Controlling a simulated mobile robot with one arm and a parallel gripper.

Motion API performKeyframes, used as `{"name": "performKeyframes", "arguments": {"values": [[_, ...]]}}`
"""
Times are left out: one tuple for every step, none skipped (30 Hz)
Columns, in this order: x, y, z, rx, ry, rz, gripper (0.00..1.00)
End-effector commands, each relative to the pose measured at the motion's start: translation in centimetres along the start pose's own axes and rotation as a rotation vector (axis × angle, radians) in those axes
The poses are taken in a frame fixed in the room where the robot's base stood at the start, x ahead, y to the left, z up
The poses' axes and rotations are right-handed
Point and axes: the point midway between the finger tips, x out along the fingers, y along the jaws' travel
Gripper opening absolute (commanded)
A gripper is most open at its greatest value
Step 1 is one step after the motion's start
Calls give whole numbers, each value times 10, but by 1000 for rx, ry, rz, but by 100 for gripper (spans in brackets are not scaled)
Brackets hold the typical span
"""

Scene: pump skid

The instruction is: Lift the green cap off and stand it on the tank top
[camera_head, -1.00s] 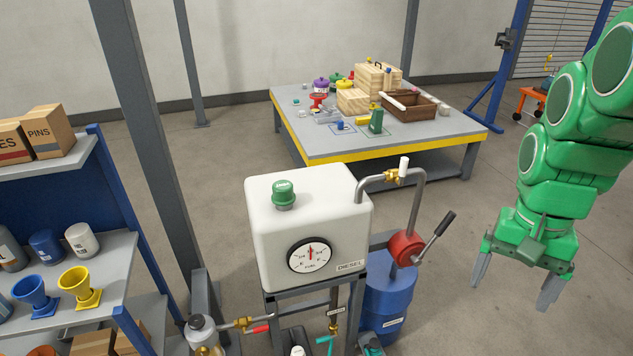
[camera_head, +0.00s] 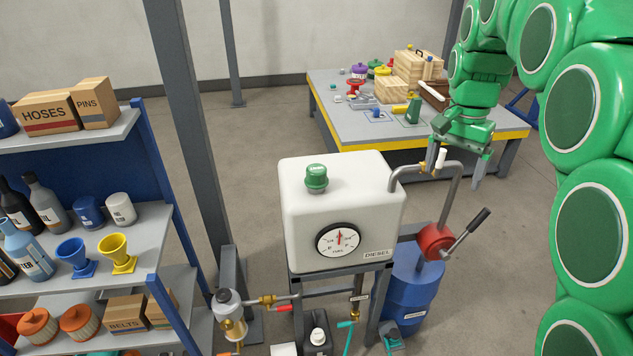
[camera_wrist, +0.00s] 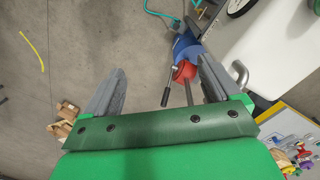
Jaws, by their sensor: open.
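The rest of the tank top (camera_head: 358,172) is bare. My gripper (camera_head: 456,172) is open and empty, to the right of the cap and above the bent pipe at the tank's right side. In the wrist view my gripper's two grey fingers (camera_wrist: 158,85) are spread apart with nothing held.
A bent grey pipe (camera_head: 456,195) with a brass valve rises right of the tank. A red hand pump (camera_head: 434,240) with a lever sits on a blue drum (camera_head: 412,290). A grey post (camera_head: 190,130) and shelves stand left; a cluttered workbench (camera_head: 350,125) stands behind.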

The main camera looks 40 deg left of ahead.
Motion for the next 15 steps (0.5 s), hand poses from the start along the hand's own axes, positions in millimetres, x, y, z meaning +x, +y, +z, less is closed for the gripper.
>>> {"name": "performKeyframes", "arguments": {"values": [[2,-15,-5,-2,2,0,90],[3,-22,-8,0,3,0,90],[3,-32,-10,2,5,-1,90],[4,-40,-12,4,8,-2,90],[4,-48,-15,6,11,-4,90],[5,-59,-18,7,14,-5,90],[7,-66,-19,9,14,-5,90],[8,-74,-20,11,16,-5,90],[8,-84,-22,12,19,-7,90],[9,-92,-23,14,21,-9,90],[11,-100,-24,16,21,-8,90],[14,-110,-25,17,20,-7,90],[15,-118,-26,19,22,-8,90],[15,-126,-26,21,25,-10,90],[16,-136,-27,22,28,-13,90]]}}
